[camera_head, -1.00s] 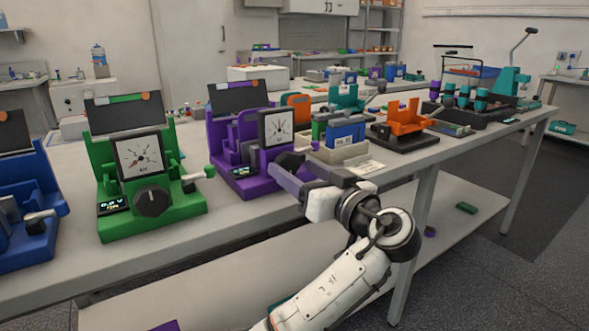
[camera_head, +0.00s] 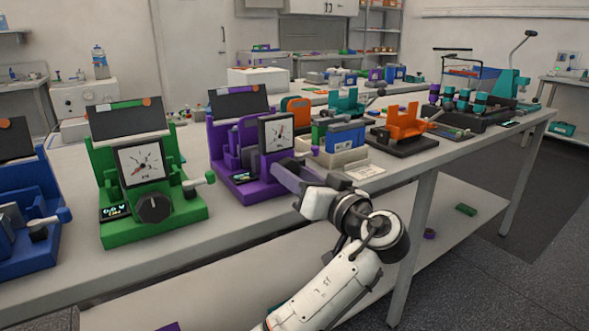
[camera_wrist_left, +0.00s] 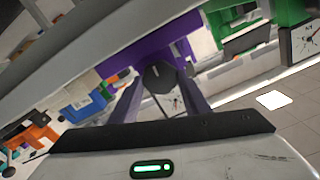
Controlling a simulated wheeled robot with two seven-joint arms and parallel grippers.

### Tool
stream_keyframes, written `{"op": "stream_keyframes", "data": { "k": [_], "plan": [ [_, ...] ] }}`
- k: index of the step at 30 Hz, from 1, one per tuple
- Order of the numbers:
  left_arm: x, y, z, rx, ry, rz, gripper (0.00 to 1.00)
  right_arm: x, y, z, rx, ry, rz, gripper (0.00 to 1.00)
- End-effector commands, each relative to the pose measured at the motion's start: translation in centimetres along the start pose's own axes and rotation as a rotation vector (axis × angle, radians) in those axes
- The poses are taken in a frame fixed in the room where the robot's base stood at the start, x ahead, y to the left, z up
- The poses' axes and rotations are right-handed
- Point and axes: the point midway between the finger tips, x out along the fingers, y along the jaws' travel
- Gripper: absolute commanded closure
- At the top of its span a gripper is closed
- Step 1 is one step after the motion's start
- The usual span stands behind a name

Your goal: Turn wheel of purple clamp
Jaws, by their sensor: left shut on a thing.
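The purple clamp (camera_head: 238,150) stands on the bench with a square white dial (camera_head: 276,132) on its front. Its dark wheel is hidden behind my left gripper in the head view. In the left wrist view the dark wheel (camera_wrist_left: 158,77) sits between the two fingers, with the purple body (camera_wrist_left: 150,48) behind it. My left gripper (camera_head: 282,172) is at the lower right front of the clamp, shut on the wheel; it also shows in the left wrist view (camera_wrist_left: 161,80). My right gripper is not in view.
A green clamp (camera_head: 150,178) with dial and knob stands to the left, and a blue one (camera_head: 25,215) is farther left. A blue and cream device (camera_head: 342,150) and an orange device (camera_head: 404,130) stand close on the right. Bare bench lies along the front edge.

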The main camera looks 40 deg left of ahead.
Motion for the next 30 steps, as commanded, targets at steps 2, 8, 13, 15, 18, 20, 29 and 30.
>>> {"op": "stream_keyframes", "data": {
  "k": [2,8,13,15,18,20,29,30],
  "plan": [
    [-0.1,-0.1,-0.2,0.078,-0.005,0.000,0.80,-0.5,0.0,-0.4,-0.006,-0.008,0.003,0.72],
    [-0.1,0.0,0.1,0.141,-0.003,0.001,0.80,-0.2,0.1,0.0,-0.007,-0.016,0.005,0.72],
    [-0.1,0.1,0.1,0.138,-0.003,0.000,0.80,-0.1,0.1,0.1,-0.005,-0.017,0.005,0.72],
    [-0.1,0.1,0.1,0.138,-0.003,0.000,0.49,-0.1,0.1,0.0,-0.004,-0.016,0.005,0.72],
    [-0.1,0.1,0.1,0.137,-0.002,0.000,0.39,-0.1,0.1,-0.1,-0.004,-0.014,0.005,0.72],
    [-0.1,0.1,0.1,0.137,-0.002,0.000,0.39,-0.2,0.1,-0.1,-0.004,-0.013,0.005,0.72],
    [-0.8,0.1,0.1,0.135,-0.001,0.002,0.39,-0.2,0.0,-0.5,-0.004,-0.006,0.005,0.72],
    [-1.3,0.1,0.1,0.135,-0.001,0.002,0.39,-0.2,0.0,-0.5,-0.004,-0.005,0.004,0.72]
  ]
}}
